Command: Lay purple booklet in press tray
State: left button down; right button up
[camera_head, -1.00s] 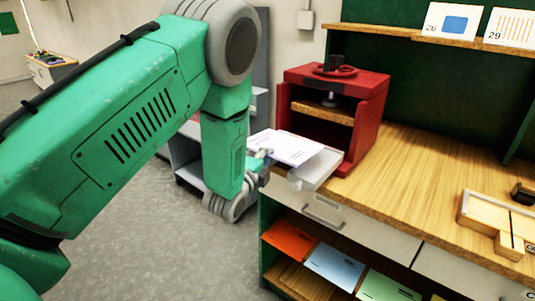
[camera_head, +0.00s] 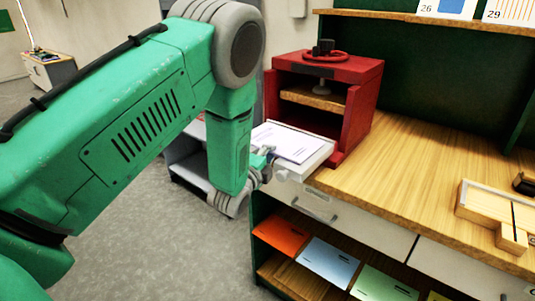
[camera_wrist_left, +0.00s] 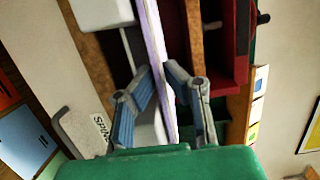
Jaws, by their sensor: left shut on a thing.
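The purple booklet (camera_head: 289,143), pale lavender with dark print on its cover, lies roughly flat over the white press tray (camera_head: 313,163). My left gripper (camera_head: 265,153) is shut on its near left edge. The left wrist view shows the booklet (camera_wrist_left: 157,50) edge-on between my two fingers (camera_wrist_left: 168,78). I cannot tell whether the booklet touches the tray floor. The tray sticks out from the front of the red press (camera_head: 330,72), and its right rim shows beside the booklet. My right gripper is out of view.
The press stands at the left end of a wooden bench (camera_head: 420,185). Drawers (camera_head: 345,222) sit below the bench top. A shelf beneath holds orange (camera_head: 281,236), blue (camera_head: 328,262) and green (camera_head: 384,285) booklets. A wooden jig (camera_head: 495,212) lies at the right.

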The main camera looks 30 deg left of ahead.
pick_arm(q)
jog(key=shift+d, duration=0.3)
jog(key=shift+a, duration=0.2)
jog(key=c, duration=1.8)
grip_release()
jog(key=shift+a, duration=0.25)
jog(key=shift+o, duration=1.1)
jog(key=shift+a+f, duration=0.15)
jog(key=shift+a, duration=0.15)
jog(key=s+d, duration=0.1)
jog(key=s, duration=1)
jog(key=shift+s+d, duration=0.25)
jog(key=shift+s, duration=0.15)
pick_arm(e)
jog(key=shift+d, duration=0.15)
